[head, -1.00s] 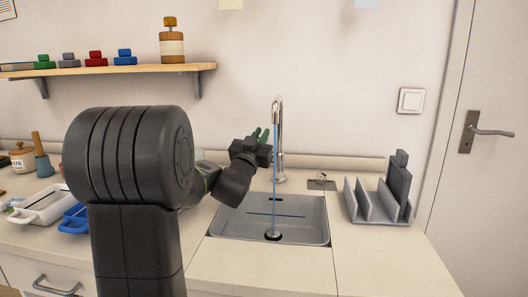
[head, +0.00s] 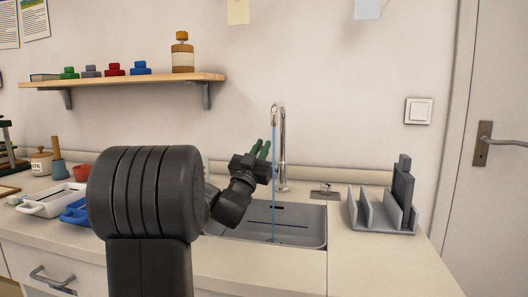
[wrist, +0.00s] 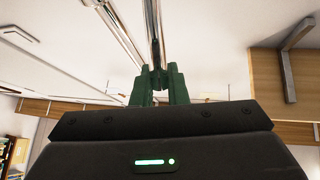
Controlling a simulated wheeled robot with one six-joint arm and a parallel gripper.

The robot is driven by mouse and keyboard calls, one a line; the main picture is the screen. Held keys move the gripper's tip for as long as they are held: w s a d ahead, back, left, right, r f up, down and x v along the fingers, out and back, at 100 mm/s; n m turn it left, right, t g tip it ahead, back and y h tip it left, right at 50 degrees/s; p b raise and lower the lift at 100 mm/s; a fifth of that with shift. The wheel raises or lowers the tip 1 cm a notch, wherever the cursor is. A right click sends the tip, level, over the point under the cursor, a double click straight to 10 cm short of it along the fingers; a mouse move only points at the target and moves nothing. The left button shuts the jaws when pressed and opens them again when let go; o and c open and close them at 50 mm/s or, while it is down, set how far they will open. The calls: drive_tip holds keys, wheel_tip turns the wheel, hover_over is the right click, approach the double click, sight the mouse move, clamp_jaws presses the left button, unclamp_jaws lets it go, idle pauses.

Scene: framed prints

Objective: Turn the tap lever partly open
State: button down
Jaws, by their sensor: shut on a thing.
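The chrome tap (head: 282,150) stands upright behind the sink, its spout curving over at the top. A blue stream of water (head: 273,200) runs from the spout into the sink. My gripper (head: 262,148) is beside the tap on its left, its green fingers pointing up. In the wrist view my gripper (wrist: 158,72) is shut on a thin dark piece, the tap lever (wrist: 156,52), between the fingertips. The chrome pipes of the tap (wrist: 112,30) rise just beyond. In the head view the lever is hidden behind the fingers.
The grey sink (head: 310,212) is set in the pale counter (head: 265,272). A grey rack (head: 385,222) with dark boards stands right of it. White (head: 50,202) and blue (head: 76,212) trays lie at left. A wooden shelf (head: 130,82) hangs above.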

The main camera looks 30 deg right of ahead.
drive_tip(key=c, duration=1.5)
unclamp_jaws()
wheel_tip(320, 180, up, 10)
drive_tip(key=p, duration=0.4)
